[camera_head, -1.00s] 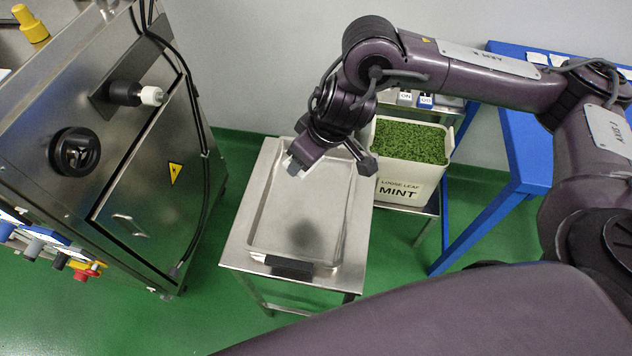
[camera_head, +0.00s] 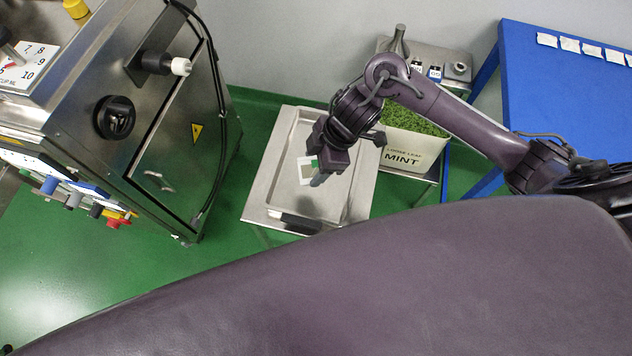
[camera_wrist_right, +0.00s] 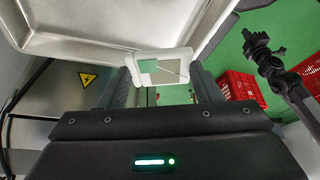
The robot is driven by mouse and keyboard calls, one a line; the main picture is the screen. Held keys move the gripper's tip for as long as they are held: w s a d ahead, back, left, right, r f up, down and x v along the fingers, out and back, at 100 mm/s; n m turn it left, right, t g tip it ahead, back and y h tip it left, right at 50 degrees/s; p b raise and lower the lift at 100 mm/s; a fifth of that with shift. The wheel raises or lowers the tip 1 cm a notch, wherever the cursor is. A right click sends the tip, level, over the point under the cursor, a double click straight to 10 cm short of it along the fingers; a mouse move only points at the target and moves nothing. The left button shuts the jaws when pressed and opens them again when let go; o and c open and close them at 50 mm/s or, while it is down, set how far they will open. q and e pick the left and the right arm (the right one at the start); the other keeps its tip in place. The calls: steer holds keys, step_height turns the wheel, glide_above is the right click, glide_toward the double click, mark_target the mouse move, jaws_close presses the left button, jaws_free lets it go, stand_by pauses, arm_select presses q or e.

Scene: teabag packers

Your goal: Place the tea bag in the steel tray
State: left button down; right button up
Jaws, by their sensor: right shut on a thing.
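The tea bag (camera_head: 306,170) is a small white packet with a green patch. My right gripper (camera_head: 317,178) is shut on it and holds it over the steel tray (camera_head: 322,205). The gap between bag and tray floor cannot be told. In the right wrist view the tea bag (camera_wrist_right: 160,68) sits between the two dark fingers of my right gripper (camera_wrist_right: 161,82), with the tray (camera_wrist_right: 70,45) behind it at the upper left. The tray is shallow and stands on a small steel table. My left gripper is not in view.
A steel machine (camera_head: 170,130) with knobs stands left of the tray. A bin of loose leaf mint (camera_head: 404,158) stands close on the right. A blue table (camera_head: 570,100) with a row of white packets is at the far right. Red crates (camera_wrist_right: 240,88) show in the wrist view.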

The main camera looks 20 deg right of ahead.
mark_target(310, 191)
step_height(310, 191, down, 12)
steer(key=shift+r+b, duration=0.2)
steer(key=shift+b, duration=0.3)
steer(key=shift+f, duration=0.1)
steer(key=o, duration=0.9)
steer(key=shift+r, duration=0.2)
steer(key=p+v, duration=0.1)
steer(key=v, duration=1.1)
steer(key=shift+a, duration=0.1)
